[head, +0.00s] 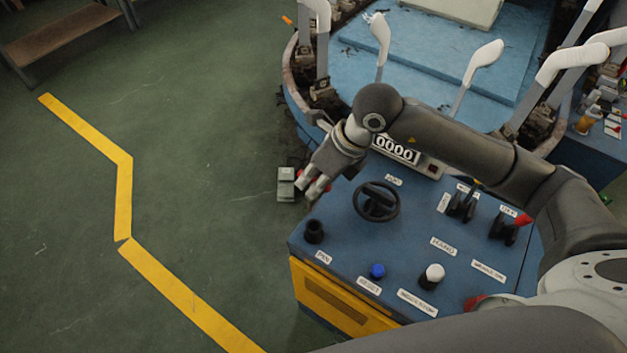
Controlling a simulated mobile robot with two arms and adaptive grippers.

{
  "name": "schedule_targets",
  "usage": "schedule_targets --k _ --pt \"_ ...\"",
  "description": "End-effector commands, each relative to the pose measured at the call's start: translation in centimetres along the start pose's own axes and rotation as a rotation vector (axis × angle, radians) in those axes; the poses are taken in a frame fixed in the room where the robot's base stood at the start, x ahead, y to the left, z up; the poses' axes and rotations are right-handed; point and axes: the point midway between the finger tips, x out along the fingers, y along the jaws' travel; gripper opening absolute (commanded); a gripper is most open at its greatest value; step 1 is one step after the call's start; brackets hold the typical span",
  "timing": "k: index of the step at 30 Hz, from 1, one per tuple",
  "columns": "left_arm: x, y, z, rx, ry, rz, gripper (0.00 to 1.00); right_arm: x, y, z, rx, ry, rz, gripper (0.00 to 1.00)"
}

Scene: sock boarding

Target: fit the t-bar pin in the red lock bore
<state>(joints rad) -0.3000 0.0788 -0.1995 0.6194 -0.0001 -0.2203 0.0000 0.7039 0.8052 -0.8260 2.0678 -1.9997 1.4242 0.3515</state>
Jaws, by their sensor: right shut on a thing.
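My right gripper (312,190) reaches over the left edge of the blue console, fingers pointing down and left. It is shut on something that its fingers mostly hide. I cannot make out the T-bar pin clearly; it is probably the thing in the fingers. Small red parts (300,174) show beside and behind the fingers, likely the red lock. Its bore is hidden, and I cannot tell whether the pin touches it. A black round holder (314,231) by the "PIN" label stands at the console's near left corner. My left gripper is not in view.
The blue console (410,235) carries a black handwheel (376,201), a blue button (377,271), a white-topped knob (432,276) and black levers (462,204). A grey block (286,184) sits left of the gripper. White sock forms (484,62) stand behind.

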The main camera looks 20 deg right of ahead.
Motion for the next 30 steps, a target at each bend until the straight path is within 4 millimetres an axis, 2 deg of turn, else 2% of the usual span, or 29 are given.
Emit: schedule_targets --k 15,26,30 --pt "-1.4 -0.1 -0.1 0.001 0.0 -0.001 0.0 -2.4 0.5 1.0 -0.001 -0.002 -0.001 0.0" --pt "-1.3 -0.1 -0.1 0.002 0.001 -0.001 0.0 -2.4 0.5 1.0 -0.006 0.001 0.002 0.0" --pt "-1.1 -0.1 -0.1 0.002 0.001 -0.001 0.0 -1.8 0.5 0.4 -0.067 0.016 0.028 0.0"
